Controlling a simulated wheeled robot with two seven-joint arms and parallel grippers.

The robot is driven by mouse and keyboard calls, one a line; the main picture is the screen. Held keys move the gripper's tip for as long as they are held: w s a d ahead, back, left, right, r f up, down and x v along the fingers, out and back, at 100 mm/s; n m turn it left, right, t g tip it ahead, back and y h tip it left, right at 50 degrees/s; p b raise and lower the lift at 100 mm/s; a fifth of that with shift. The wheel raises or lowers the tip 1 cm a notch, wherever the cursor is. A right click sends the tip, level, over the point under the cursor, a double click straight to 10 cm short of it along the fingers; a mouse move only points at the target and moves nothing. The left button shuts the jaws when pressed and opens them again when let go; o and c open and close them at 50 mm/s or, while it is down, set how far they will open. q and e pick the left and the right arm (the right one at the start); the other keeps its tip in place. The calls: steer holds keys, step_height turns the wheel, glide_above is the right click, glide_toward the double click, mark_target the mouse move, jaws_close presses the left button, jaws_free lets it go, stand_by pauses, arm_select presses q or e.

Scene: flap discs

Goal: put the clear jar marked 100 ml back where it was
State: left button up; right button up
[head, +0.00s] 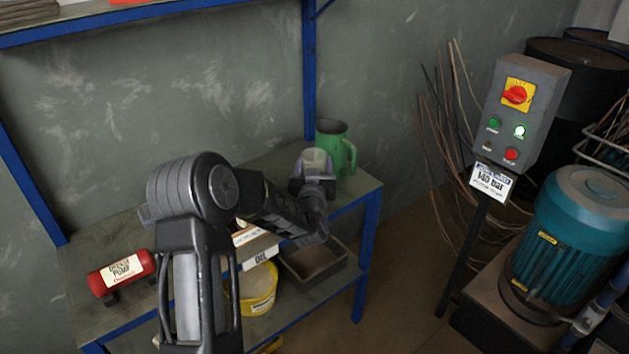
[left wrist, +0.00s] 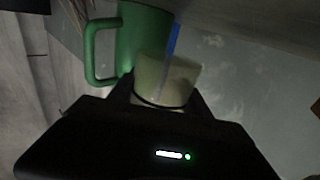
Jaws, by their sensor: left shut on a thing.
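The clear jar (head: 315,161) is in my left gripper (head: 314,177), over the right end of the shelf in the head view. In the left wrist view the jar (left wrist: 167,80) sits between the fingers of my left gripper (left wrist: 162,98), which is shut on it. The jar looks pale and cloudy; no 100 ml mark can be read. Whether its base touches the shelf cannot be told. My right gripper is in neither view.
A green jug (head: 331,146) stands close behind the jar, its handle to the right. A blue-framed shelf (head: 361,188) carries a red cylinder (head: 121,273) at left. A box marked OIL (head: 257,250), a yellow tub (head: 258,288) and a dark tray (head: 314,267) are lower down.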

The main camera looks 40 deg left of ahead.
arm_select(q)
steer(key=shift+f, duration=0.3)
steer(key=shift+f, duration=1.95)
steer(key=shift+f+b, duration=0.15)
steer(key=shift+b, duration=0.2)
steer(key=o, duration=1.5)
